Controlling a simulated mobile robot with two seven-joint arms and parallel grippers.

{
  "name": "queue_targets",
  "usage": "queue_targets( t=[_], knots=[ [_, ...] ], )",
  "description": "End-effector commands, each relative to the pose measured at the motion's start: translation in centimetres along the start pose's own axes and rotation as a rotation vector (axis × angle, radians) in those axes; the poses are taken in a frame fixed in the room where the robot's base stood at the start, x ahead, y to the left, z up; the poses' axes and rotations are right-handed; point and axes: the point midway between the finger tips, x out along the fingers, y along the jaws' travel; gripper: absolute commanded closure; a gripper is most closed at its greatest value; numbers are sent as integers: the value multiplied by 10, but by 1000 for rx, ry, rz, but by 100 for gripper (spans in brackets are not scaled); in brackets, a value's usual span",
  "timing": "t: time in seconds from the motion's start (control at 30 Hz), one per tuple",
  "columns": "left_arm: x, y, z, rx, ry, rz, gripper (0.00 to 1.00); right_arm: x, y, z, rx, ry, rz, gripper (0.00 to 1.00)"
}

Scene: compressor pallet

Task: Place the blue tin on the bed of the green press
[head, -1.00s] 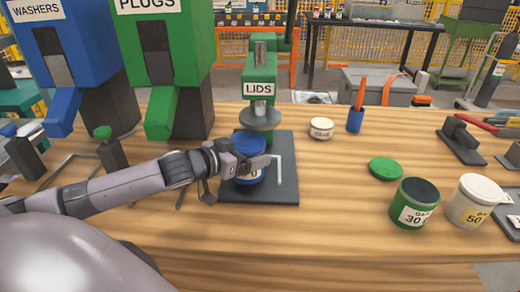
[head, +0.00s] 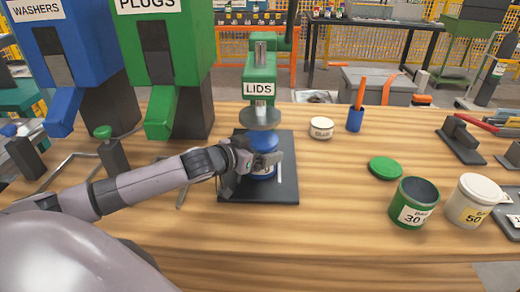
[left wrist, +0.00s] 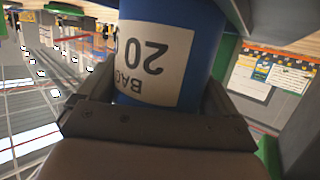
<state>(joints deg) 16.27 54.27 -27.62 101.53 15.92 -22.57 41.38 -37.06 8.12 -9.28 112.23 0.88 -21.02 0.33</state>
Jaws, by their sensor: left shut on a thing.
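The blue tin (head: 264,144) is in the head view, over the dark bed (head: 229,189) of the green press (head: 260,73) labelled LIDS. It looks upright, just in front of and below the round press head (head: 260,117). My left gripper (head: 268,161) is shut on the tin's near side and hides part of it. I cannot tell whether the tin's base touches the bed. In the left wrist view the tin (left wrist: 208,35) fills the middle between the fingers, its white label with 20 upside down. My right gripper is not in view.
Blue WASHERS (head: 56,47) and green PLUGS (head: 160,50) dispensers stand left of the press. A small white tin (head: 321,129), blue pen cup (head: 355,121), green lid (head: 385,168), open green tin (head: 413,203) and white tin (head: 471,201) stand to the right. The tabletop between is clear.

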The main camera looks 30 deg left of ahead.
Motion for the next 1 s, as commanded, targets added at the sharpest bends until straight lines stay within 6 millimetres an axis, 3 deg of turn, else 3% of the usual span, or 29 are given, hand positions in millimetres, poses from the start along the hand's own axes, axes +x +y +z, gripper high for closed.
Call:
queue_targets(
  t=[0.2, 0.23, 0.27, 0.63, 1.0],
  knots=[
    [1, 0, 3, -1, 1, 0, 39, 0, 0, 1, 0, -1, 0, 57],
    [1, 0, 3, -1, 0, 0, 4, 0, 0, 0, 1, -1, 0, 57],
    [1, 0, 3, -1, 0, 0, 0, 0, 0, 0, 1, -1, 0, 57],
    [-4, 0, 1, -1, -1, 0, 0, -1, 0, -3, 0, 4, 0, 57],
    [-43, 0, 2, 0, -4, -1, 0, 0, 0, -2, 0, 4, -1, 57]
  ],
)
